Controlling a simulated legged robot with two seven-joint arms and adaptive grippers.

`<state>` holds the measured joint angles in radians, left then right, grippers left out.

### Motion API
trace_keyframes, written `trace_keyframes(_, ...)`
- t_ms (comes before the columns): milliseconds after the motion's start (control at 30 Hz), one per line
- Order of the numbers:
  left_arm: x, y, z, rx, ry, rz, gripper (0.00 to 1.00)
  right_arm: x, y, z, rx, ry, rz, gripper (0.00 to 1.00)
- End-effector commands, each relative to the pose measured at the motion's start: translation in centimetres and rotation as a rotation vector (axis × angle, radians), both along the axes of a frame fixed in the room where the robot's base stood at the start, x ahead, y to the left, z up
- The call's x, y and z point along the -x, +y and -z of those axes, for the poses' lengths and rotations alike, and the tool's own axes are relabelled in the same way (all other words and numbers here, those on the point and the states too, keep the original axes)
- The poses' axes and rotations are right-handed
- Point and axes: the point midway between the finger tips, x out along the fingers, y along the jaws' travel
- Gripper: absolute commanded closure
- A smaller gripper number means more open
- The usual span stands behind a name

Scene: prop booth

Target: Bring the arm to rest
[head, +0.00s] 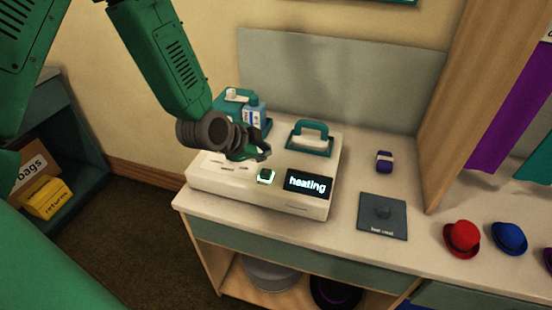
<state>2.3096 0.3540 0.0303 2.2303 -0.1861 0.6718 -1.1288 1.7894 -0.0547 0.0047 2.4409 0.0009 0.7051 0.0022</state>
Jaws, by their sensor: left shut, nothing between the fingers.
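My left arm comes in from the upper left. My left gripper (262,154) is shut and empty, above the white machine on the counter. My right gripper is not in view.
A teal and white box (252,112) stands behind the machine. A dark square pad (383,214), a purple roll (384,161), a red hat (462,239) and a blue hat (509,238) are on the counter (345,262). A wooden post (450,110) rises at right.

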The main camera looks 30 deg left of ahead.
Motion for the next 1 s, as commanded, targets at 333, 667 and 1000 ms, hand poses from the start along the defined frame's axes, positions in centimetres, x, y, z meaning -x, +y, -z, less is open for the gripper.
trace_keyframes(333,1.8,-0.4,2.2,0.035,0.065,-0.042,1.00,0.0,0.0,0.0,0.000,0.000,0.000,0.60)
trace_keyframes(667,17.8,-2.2,14.5,0.235,0.525,-0.490,1.00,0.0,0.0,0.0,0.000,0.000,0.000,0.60)
trace_keyframes(1000,32.6,-2.4,19.6,0.257,0.806,-0.962,1.00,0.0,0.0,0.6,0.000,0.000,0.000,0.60)
